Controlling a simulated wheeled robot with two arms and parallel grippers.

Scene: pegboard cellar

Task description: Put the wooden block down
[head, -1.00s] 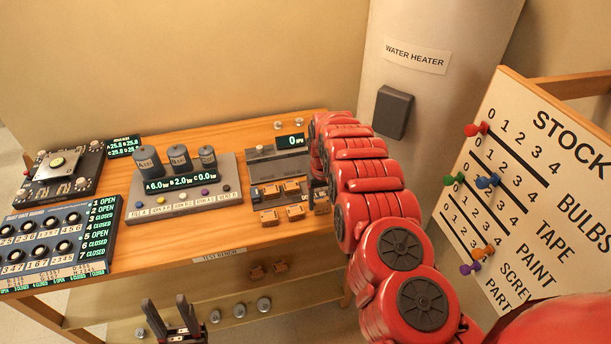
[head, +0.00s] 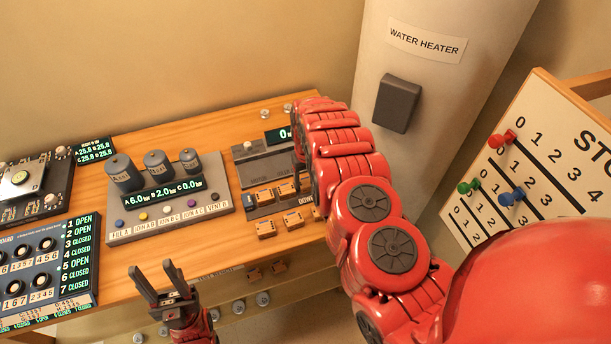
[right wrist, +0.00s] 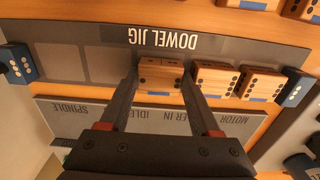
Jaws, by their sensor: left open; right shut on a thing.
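In the right wrist view my right gripper (right wrist: 158,95) is shut on a wooden block (right wrist: 160,76) with dark dots. The block is at the grey dowel jig (right wrist: 100,62), in line with two similar blocks (right wrist: 213,80) to its right. I cannot tell whether it touches the jig. Empty grey pads lie to its left. In the head view my red right arm hides the gripper and held block, and covers the right end of the jig (head: 254,214). My left gripper (head: 158,279) is open and empty, in front of the bench edge.
More wooden blocks (head: 265,228) lie along the jig's front on the wooden bench (head: 105,285). A panel with grey cylinders (head: 128,232) stands left of it. The water heater (head: 440,85) is behind my right arm; a stock board (head: 550,165) stands at right.

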